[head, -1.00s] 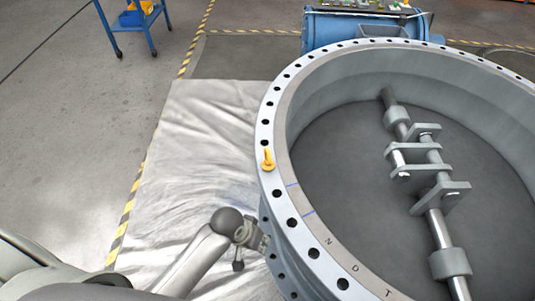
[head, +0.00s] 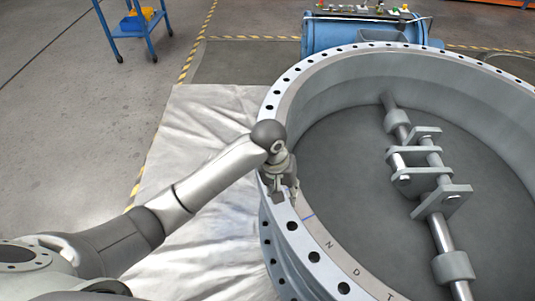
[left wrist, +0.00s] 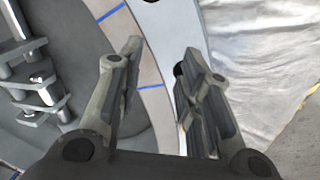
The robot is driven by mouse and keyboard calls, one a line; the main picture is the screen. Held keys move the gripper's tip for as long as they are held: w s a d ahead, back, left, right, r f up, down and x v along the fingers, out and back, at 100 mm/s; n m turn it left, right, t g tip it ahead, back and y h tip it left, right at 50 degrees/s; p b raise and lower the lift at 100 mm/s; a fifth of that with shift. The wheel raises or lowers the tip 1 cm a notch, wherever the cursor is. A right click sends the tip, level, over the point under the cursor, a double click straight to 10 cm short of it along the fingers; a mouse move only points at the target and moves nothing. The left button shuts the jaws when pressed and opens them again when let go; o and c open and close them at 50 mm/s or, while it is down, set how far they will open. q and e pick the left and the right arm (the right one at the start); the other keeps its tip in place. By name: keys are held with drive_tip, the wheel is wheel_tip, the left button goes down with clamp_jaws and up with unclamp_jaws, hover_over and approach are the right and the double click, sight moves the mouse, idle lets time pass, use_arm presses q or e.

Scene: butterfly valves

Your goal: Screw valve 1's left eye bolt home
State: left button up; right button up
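Valve 1 is the large grey ring with a flange (head: 302,239) full of bolt holes. My left gripper (head: 283,196) is over the flange's left side, pointing down, where the yellow eye bolt stood earlier. The eye bolt is not visible in either view now; in the head view the arm and gripper cover its place. In the left wrist view my left gripper (left wrist: 162,50) has its two fingers apart, with bare flange (left wrist: 166,30) between them. One dark hole shows beside the right finger. My right gripper is not in view.
Blue marks show on the flange's inner band. Inside the ring are a shaft and brackets (head: 420,180). A silvery sheet (head: 200,120) covers the floor left of the valve. A blue cart (head: 135,22) and a blue machine (head: 350,35) stand behind.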

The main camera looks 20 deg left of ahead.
use_arm(q)
drive_tip(key=w+a+r+n+y, duration=0.2)
drive_tip(key=w+a+r+n, duration=0.5)
drive_tip(key=w+r, duration=0.4)
drive_tip(key=shift+m+g, duration=0.4)
drive_tip(key=shift+m, duration=0.3)
drive_tip(key=f, duration=0.7)
drive_tip(key=a+f, duration=0.1)
drive_tip(key=f, duration=0.2)
drive_tip(key=shift+s+f+b, duration=0.15)
drive_tip(key=shift+f+b, duration=0.15)
drive_tip(key=shift+f, duration=0.05)
clamp_jaws()
